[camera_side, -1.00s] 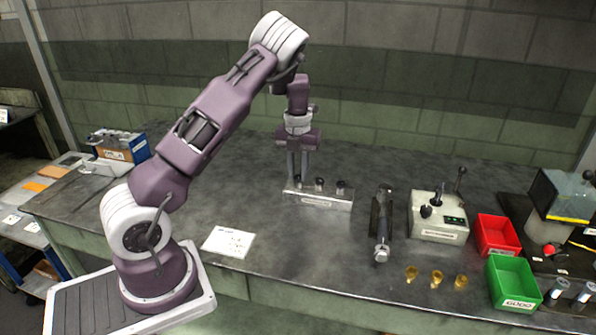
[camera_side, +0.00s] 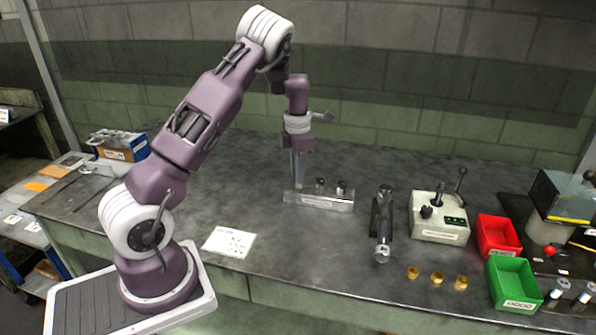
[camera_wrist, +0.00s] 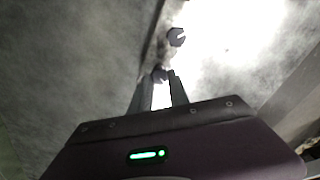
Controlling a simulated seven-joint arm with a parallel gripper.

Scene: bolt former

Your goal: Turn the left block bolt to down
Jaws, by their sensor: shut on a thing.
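The metal block (camera_side: 325,202) lies on the bench with its bolts in a row along the top. The middle bolt (camera_side: 320,182) and right bolt (camera_side: 341,187) show dark heads. My gripper (camera_side: 298,184) points down at the block's left end and hides the left bolt in the side view. In the wrist view my gripper (camera_wrist: 161,80) is shut on the left bolt (camera_wrist: 160,74), whose dark head shows at the fingertips. Another bolt head (camera_wrist: 176,37) stands beyond it. I cannot tell which way the left bolt's head points.
To the block's right lie a dark metal fixture (camera_side: 383,222) and a control box with levers (camera_side: 438,218). A red bin (camera_side: 497,236), a green bin (camera_side: 513,283) and brass cups (camera_side: 437,278) sit farther right. A white sheet (camera_side: 229,242) lies front left. Bench behind the block is clear.

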